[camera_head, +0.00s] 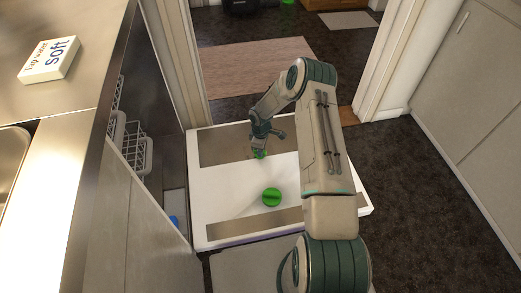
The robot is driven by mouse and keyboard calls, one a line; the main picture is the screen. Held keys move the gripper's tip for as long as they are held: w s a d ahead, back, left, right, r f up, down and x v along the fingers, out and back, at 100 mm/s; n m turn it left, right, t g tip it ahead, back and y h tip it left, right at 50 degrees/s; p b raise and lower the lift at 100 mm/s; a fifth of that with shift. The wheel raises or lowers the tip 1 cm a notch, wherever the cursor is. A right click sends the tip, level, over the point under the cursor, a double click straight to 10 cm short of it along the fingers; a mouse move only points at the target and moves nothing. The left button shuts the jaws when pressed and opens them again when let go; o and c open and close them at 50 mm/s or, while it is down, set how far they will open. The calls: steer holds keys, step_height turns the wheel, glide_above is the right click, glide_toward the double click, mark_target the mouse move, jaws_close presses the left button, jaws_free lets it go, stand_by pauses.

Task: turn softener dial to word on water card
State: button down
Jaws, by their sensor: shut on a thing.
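The water card (49,59), a white block on the steel counter at upper left, reads "tap water soft". A white dishwasher door (225,205) is folded down flat. A round green knob (271,197) with a darker bar across it sits near the middle of the door, clear of my gripper. My gripper (259,152) is low over the far part of the door, pointing down, shut on a small green thing (259,155) mostly hidden by the fingers. I cannot tell which green piece is the softener dial, nor read any markings around them.
The counter (55,115) and a sink edge (12,165) stand at left. White wire racks (134,150) show inside the dishwasher. A doorway with a rug (255,65) lies behind. Grey cabinets (470,100) stand at right, with open dark floor (430,200) between.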

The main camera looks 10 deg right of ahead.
steer(key=n, duration=0.5)
steer(key=shift+w+n, duration=0.2)
steer(key=shift+n, duration=0.1)
stand_by(0.4)
steer(key=c, duration=1.3)
jaws_free()
step_height(320, 180, up, 14)
steer(key=p, duration=0.4)
